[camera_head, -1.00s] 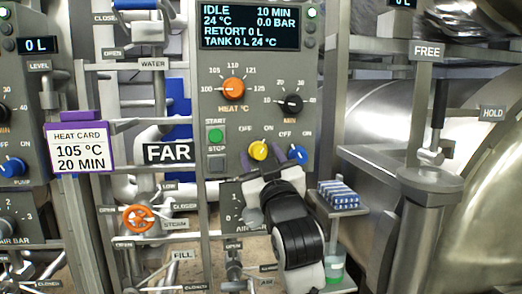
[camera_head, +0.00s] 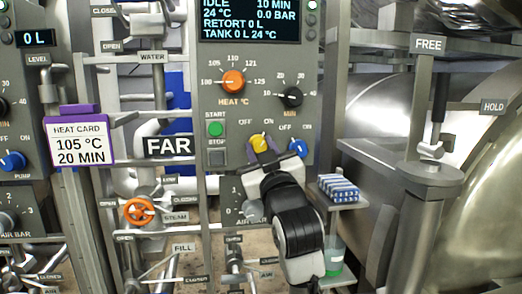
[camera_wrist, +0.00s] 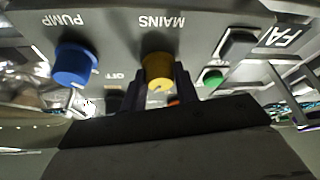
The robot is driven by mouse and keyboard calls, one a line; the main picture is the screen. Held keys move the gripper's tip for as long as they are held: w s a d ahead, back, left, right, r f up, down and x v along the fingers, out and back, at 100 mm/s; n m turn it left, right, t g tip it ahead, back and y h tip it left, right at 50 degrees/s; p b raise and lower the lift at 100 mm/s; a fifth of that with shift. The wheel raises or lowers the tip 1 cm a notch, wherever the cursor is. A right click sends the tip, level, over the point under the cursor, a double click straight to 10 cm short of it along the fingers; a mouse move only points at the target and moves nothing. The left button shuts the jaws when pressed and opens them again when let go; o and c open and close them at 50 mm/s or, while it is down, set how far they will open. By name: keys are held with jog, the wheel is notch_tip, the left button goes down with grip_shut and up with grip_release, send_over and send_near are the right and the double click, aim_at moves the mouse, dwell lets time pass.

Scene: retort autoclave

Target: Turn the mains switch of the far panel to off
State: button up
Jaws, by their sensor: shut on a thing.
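The mains switch is a yellow knob (camera_head: 259,142) on the grey panel (camera_head: 212,100) beside the FAR sign. OFF is printed at its upper left and ON at its upper right. My gripper (camera_head: 261,152) reaches up from below and is shut on the knob. In the wrist view, which shows the panel upside down, the yellow knob (camera_wrist: 158,66) sits between the dark fingers (camera_wrist: 160,82) under the inverted MAINS label. A small light mark shows on the knob, but I cannot tell for certain which label it points to.
A blue pump knob (camera_head: 298,147) is close on the right. The green start button (camera_head: 215,129) is on the left, with the orange heat knob (camera_head: 233,81) above. A small shelf with blue packs (camera_head: 337,188) stands right of my arm. The display reads IDLE.

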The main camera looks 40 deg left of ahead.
jog(key=shift+n, duration=0.3)
jog(key=n+g, duration=0.2)
jog(key=n, duration=0.1)
jog(key=n+g+b, duration=0.1)
jog(key=n, duration=0.3)
jog(key=shift+w+d+n+g+y, duration=0.1)
jog(key=shift+d+n+g+y, duration=0.05)
jog(key=shift+n+g+y, duration=0.2)
jog(key=n+g, duration=0.1)
jog(key=n, duration=0.2)
jog(key=n+g+h, duration=0.1)
jog(key=n, duration=0.2)
jog(key=shift+r+g, duration=0.15)
jog(key=shift+g, duration=0.1)
jog(key=shift+n, duration=0.25)
jog(key=o, duration=1)
